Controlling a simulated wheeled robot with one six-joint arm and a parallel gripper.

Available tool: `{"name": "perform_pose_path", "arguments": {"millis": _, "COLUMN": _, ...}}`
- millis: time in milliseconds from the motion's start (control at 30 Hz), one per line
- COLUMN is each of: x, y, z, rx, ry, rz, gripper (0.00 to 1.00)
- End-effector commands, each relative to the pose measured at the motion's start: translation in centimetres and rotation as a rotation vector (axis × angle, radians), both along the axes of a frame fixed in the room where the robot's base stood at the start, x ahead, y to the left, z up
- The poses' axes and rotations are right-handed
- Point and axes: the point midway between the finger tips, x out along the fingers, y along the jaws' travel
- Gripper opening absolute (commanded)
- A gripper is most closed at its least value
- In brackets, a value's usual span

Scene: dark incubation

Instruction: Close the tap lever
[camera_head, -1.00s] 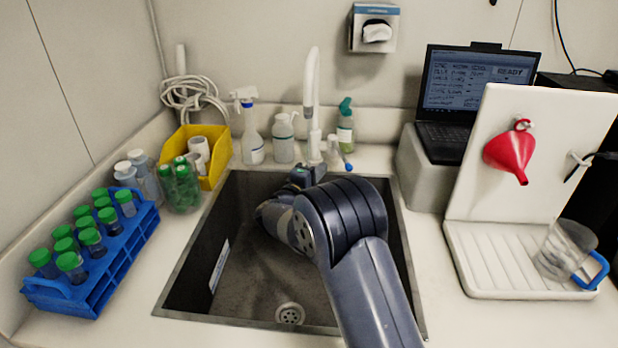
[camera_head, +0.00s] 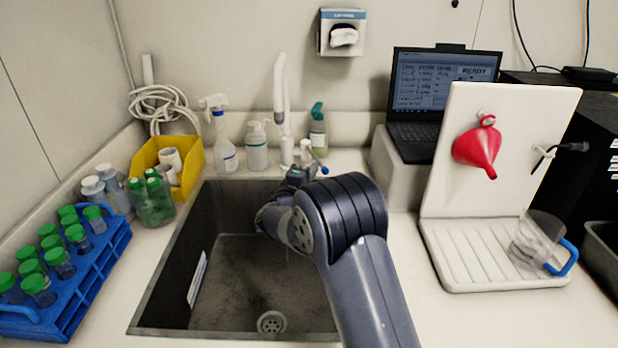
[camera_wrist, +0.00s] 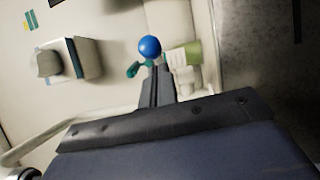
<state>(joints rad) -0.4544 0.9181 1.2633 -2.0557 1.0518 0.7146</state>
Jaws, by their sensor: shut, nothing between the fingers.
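The white tap (camera_head: 281,95) stands upright behind the sink. Its lever has a blue tip (camera_head: 324,170) that points forward and right, just beyond my arm's end. In the wrist view the blue ball tip (camera_wrist: 150,46) shows just past the fingertips of my gripper (camera_wrist: 155,70). The gripper is shut and empty. I cannot tell whether it touches the ball. In the head view, my wrist and the gripper's dark body (camera_head: 297,177) are over the back of the sink; the fingertips are not clear there.
The sink (camera_head: 235,285) lies below my arm. A spray bottle (camera_head: 226,150), a soap bottle (camera_head: 257,150) and a green-topped bottle (camera_head: 318,130) stand around the tap. A drying rack (camera_head: 450,262) with a jug (camera_head: 533,238) is at right; a blue tube rack (camera_head: 88,275) is at left.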

Motion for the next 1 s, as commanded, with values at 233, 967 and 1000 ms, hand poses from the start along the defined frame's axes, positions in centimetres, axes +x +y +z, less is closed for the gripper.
{"name": "perform_pose_path", "arguments": {"millis": 233, "x": 0.1, "y": -1.5, "z": -0.7, "rx": 0.0, "ry": -0.001, "rz": 0.064, "gripper": 0.0}}
{"name": "perform_pose_path", "arguments": {"millis": 967, "x": 0.5, "y": -3.1, "z": 0.0, "rx": -0.002, "ry": 0.0, "rz": 0.068, "gripper": 0.0}}
{"name": "perform_pose_path", "arguments": {"millis": 1000, "x": 0.5, "y": -3.1, "z": -0.1, "rx": -0.002, "ry": 0.0, "rz": 0.068, "gripper": 0.0}}
